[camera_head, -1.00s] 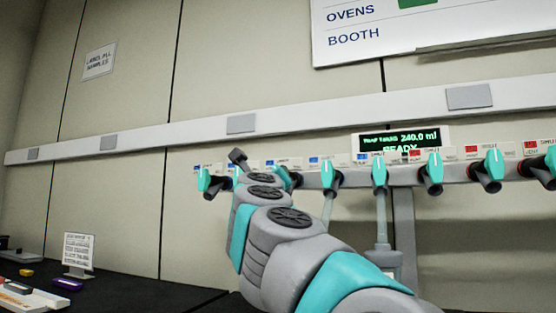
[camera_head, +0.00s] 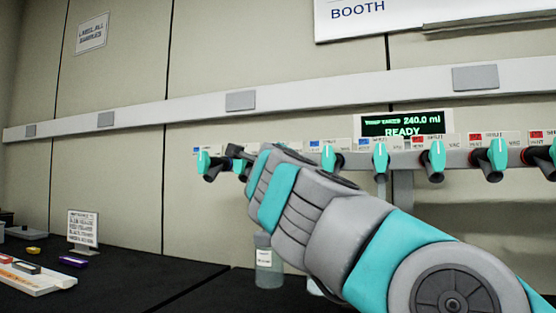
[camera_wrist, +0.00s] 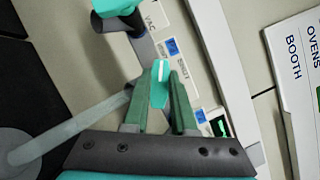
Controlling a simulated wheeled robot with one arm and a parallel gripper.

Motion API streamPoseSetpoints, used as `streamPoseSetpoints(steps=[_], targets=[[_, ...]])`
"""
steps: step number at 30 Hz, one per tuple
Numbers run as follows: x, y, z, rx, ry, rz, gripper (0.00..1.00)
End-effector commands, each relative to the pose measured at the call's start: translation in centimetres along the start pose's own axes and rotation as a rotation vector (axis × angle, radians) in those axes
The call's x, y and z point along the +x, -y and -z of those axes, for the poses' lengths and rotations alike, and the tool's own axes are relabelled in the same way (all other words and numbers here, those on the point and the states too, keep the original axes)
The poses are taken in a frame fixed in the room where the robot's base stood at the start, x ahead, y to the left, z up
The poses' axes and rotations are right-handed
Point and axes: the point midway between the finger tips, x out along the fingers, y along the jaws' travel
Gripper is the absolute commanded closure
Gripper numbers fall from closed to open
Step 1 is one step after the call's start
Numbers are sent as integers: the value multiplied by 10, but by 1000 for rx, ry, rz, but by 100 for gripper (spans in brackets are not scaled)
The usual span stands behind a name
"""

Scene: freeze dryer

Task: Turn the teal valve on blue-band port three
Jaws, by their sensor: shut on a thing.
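In the wrist view, my gripper (camera_wrist: 163,100) is shut on a teal valve handle (camera_wrist: 159,84), with one dark green finger on each side. A blue-marked label (camera_wrist: 172,48) lies close beside that valve. Another teal valve (camera_wrist: 113,8) shows at the top. Other teal valves show along the manifold, one at the far left (camera_head: 203,162) and one right of my arm (camera_head: 328,158). I cannot read the port number of the held valve.
A display (camera_head: 403,124) reads READY above the manifold. Red-marked ports with teal valves (camera_head: 434,158) are at the right. A labelled bottle (camera_head: 268,264) stands on the dark bench behind my arm. A sign (camera_head: 83,228) and a tray (camera_head: 40,278) are at the left.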

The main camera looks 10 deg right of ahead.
Motion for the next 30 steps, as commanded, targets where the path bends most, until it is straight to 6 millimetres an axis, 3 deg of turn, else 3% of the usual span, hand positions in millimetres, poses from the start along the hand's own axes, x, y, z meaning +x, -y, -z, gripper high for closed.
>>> streamPoseSetpoints(steps=[10,11,18,30], targets=[[0,-1,0,-2,0,-2,100],[0,-1,0,-2,0,-2,73],[0,-1,0,-1,-1,-2,46],[-4,-1,0,-1,0,-2,45]])
